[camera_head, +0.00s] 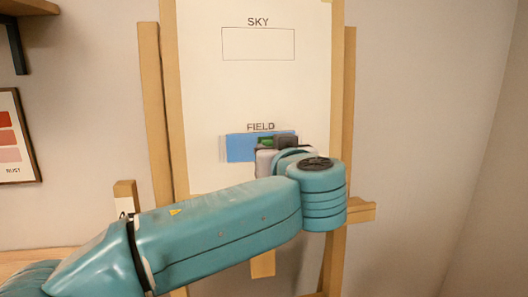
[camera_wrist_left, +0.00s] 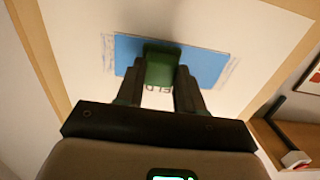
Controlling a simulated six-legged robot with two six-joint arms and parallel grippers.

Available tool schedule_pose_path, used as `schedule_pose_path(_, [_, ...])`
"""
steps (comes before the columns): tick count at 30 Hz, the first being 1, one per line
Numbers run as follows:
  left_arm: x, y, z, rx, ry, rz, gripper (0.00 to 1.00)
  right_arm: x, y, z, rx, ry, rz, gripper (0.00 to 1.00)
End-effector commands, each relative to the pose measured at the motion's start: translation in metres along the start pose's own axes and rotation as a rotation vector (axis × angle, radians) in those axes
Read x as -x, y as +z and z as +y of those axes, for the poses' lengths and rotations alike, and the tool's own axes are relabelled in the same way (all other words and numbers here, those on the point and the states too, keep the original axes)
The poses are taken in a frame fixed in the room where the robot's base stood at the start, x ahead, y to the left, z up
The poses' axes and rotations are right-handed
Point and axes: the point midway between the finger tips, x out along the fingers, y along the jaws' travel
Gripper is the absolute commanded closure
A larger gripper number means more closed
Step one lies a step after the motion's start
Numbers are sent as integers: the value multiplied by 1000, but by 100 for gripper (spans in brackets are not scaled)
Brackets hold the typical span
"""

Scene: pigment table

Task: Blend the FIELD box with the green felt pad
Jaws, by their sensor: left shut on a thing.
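The FIELD box (camera_head: 240,148) is on the white paper (camera_head: 205,90) of the easel, under the printed word FIELD. It is filled with blue, with pale streaky margins at its ends; it also shows in the wrist view (camera_wrist_left: 207,62). My left gripper (camera_head: 280,143) is shut on the green felt pad (camera_wrist_left: 158,68), which lies over the middle of the blue area. The pad shows as a small green patch in the head view (camera_head: 266,142). I cannot tell whether it touches the paper. My wrist and gripper hide the lower right of the box. My right gripper is not in view.
The SKY box (camera_head: 258,44) above is an empty outline. The wooden easel (camera_head: 150,100) frames the paper, with a ledge (camera_head: 360,211) at right. A framed swatch print (camera_head: 14,140) and a shelf (camera_head: 28,7) are on the left wall.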

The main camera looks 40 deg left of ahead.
Motion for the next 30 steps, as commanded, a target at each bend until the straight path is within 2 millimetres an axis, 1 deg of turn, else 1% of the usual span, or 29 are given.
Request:
schedule_pose_path(5, [0,-1,4,1,0,0,87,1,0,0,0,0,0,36])
schedule_pose_path(14, [0,-1,26,0,0,0,87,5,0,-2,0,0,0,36])
schedule_pose_path(20, [-1,-1,30,1,0,0,87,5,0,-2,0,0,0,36])
schedule_pose_path(30, [-2,-1,53,1,0,0,87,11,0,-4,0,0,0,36])
